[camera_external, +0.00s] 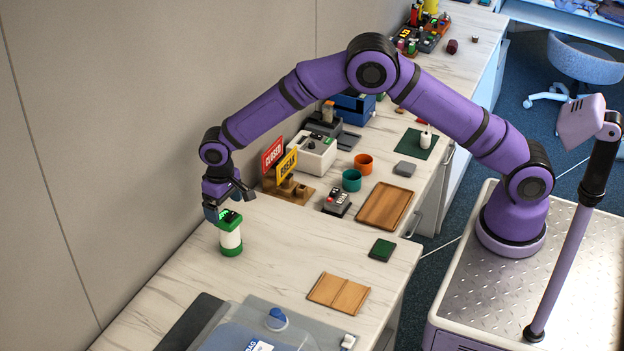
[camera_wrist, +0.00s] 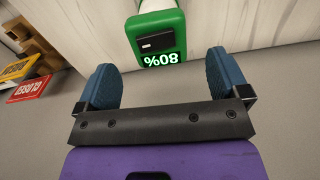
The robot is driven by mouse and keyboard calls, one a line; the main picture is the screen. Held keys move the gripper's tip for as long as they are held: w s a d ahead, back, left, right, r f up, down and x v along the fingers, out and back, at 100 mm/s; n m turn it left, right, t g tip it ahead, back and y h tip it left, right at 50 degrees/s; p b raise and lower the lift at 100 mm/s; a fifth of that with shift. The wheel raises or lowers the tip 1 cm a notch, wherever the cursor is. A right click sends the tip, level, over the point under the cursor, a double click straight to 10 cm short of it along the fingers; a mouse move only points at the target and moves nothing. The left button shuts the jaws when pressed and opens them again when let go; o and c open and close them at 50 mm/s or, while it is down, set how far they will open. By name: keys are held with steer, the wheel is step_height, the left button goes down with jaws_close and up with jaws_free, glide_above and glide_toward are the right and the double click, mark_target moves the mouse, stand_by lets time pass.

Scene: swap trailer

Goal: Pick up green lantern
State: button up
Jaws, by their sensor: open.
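The green lantern (camera_external: 231,236) stands upright on the pale marbled counter at the left, with green ends and a white middle. My gripper (camera_external: 228,206) is at the lantern's top, pointing down. In the wrist view the lantern's green top (camera_wrist: 158,35) shows a lit "80%" display and lies ahead of and between my two blue fingers. The fingers (camera_wrist: 161,78) are spread apart, with a gap on each side of the lantern. I cannot tell how far down the fingers reach beside it.
A wooden stand with red and yellow signs (camera_external: 287,165) is right behind the gripper. A wooden tray (camera_external: 385,206), teal cup (camera_external: 351,180) and orange cup (camera_external: 363,164) are farther right. A clear plastic container (camera_external: 250,325) is at the front. The wall is close on the left.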

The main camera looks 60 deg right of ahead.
mark_target(227, 217)
steer(key=shift+s+f, duration=0.15)
steer(key=shift+f, duration=1.45)
steer(key=shift+s+f, duration=0.1)
steer(key=shift+f, duration=1.45)
steer(key=shift+c, duration=0.2)
steer(key=shift+r, duration=0.1)
steer(key=c, duration=1.2)
steer(key=shift+o, duration=0.2)
steer(key=shift+r, duration=0.1)
